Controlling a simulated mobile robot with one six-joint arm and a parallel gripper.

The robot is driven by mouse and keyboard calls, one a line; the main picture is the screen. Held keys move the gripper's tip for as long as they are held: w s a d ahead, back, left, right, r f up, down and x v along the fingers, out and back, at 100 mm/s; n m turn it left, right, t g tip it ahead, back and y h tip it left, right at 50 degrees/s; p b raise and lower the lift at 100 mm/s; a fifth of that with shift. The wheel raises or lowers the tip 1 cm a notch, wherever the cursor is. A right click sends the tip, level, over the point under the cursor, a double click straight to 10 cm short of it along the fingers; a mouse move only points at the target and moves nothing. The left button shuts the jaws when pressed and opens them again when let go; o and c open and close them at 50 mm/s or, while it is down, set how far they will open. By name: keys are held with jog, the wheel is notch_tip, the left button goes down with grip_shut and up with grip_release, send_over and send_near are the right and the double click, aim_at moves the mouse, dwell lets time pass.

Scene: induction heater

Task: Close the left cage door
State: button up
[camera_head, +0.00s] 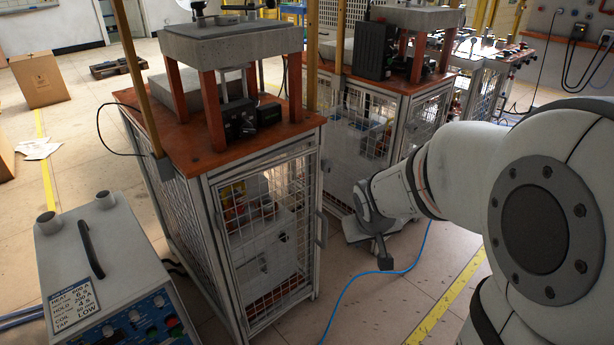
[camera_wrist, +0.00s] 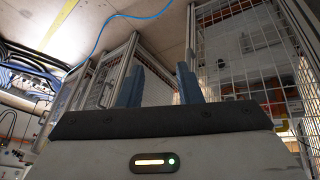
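The left cage (camera_head: 205,225) stands left of centre in the head view, with an orange-brown top. Its mesh door (camera_head: 268,240) is at the front, with an upright handle (camera_head: 321,229) at the right edge. I cannot tell how far the door stands from its frame. My gripper (camera_head: 383,255) is to the right of this door and apart from it, in front of the second cage. In the wrist view, the gripper (camera_wrist: 161,82) has its two blue-grey fingers apart, with nothing between them. Mesh panels and metal frames show beyond the fingers; which cage each belongs to is unclear.
A second cage (camera_head: 362,125) stands behind my gripper. A control box (camera_head: 105,270) with a black handle is at the lower left. A blue cable (camera_head: 372,275) lies across the floor below my gripper. Open floor with a yellow line (camera_head: 445,300) is at the front.

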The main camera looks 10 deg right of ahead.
jog(key=w+d+f+n+t+y, duration=0.1)
jog(key=w+d+f+n+t, duration=0.15)
jog(key=w+f, duration=0.45)
jog(key=w+d+f+n+t+y, duration=0.1)
jog(key=w+f+n+t+y, duration=0.15)
jog(key=w, duration=0.85)
jog(key=a+f+n+t+y+b, duration=0.1)
jog(key=a+f+n+t+y, duration=0.2)
jog(key=f+y, duration=0.8)
jog(key=shift+m+t+h, duration=0.3)
jog(key=shift+m+h, duration=0.1)
jog(key=shift+h, duration=0.15)
jog(key=x, duration=0.2)
jog(key=b+x, duration=0.1)
jog(key=x, duration=0.4)
jog(key=shift+s+a+f+b, duration=0.25)
jog(key=shift+a+b, duration=0.15)
jog(key=shift+a, duration=0.1)
grip_shut()
